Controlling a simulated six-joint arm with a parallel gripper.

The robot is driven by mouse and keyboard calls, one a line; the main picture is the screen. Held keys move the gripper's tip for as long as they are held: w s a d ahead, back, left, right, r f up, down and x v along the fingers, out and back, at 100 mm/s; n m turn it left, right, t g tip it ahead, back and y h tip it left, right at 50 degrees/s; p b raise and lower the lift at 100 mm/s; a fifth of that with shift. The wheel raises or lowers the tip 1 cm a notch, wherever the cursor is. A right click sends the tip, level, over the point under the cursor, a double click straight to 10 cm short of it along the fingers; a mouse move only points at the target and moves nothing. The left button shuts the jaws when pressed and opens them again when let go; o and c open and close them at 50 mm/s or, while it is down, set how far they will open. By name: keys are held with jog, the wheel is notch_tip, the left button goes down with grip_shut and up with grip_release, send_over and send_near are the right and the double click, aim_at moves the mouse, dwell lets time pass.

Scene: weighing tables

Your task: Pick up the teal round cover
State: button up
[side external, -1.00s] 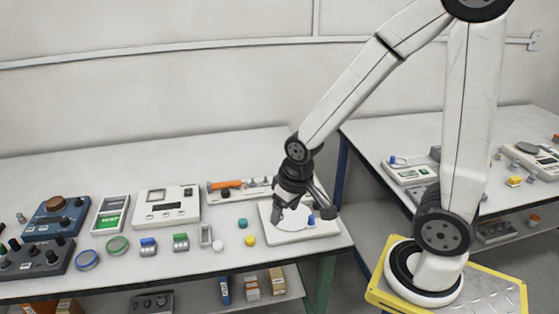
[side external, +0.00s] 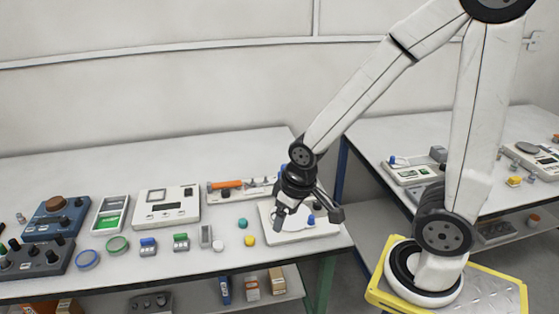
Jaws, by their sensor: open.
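A small teal round piece (side external: 242,223) lies on the near table, just left of the white plate-like scale; it is the only teal round thing I can make out. My gripper (side external: 306,217) is open above the white scale (side external: 290,239), to the right of the teal piece and apart from it. A small blue knob-like piece (side external: 311,220) shows between the fingers, over the scale; I cannot tell whether a finger touches it.
A yellow round piece (side external: 250,240) and a white round piece (side external: 218,246) lie near the teal one. A grey slotted block (side external: 206,236), green switch (side external: 181,242) and white weighing device (side external: 166,207) stand to the left.

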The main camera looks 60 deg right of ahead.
jog(key=m+g, duration=0.3)
jog(key=m, duration=2.6)
send_over(243, 222)
notch_tip(243, 222, down, 12)
jog(key=shift+s+a+r, duration=0.1)
jog(key=shift+s, duration=0.05)
jog(key=shift+w+d+f+m, duration=0.2)
jog(key=shift+f+m, duration=0.15)
jog(key=shift+m, duration=0.25)
jog(key=shift+f, duration=0.1)
jog(key=shift+f, duration=1.2)
